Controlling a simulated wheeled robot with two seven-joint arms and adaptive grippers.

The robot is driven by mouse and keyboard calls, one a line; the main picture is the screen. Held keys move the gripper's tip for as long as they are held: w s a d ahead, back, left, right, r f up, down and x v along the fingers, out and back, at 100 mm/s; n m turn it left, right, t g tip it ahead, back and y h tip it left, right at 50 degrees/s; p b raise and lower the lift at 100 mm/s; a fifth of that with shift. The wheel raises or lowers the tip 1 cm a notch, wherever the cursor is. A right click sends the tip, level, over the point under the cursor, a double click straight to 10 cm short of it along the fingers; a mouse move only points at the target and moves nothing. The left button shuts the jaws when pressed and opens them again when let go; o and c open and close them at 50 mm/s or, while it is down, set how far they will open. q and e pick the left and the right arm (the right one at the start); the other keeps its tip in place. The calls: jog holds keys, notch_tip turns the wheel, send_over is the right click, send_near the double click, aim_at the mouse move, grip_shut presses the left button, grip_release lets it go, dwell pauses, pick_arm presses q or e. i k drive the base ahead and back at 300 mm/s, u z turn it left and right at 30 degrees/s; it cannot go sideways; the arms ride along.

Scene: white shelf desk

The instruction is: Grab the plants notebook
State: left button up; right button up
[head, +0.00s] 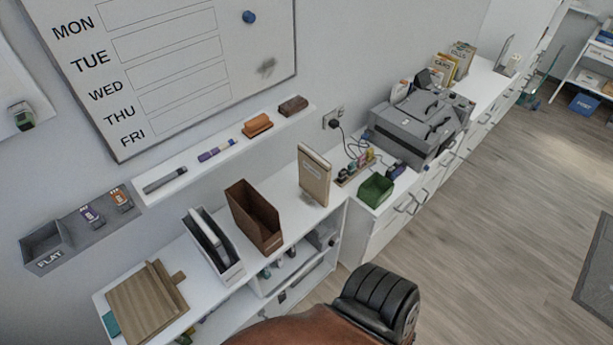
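No notebook with a readable plants label shows. A tan notebook-like item (314,178) stands upright at the right end of the white shelf desk (285,222). It has a small pale label, too small to read. A grey-white file holder (213,245) on the desk has light-coloured items in it. Several upright booklets (458,58) stand far back on the white cabinets, with lettering too small to read surely. Neither of my grippers is in view.
A green bin (375,191) and grey printer (418,123) sit on the cabinets. A black padded, brown-backed seat-like object (375,300) is in front. Open floor (510,210) lies right.

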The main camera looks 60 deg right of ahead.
aim_at(314, 171)
jog(key=i, duration=0.35)
jog(key=z, duration=2.2)
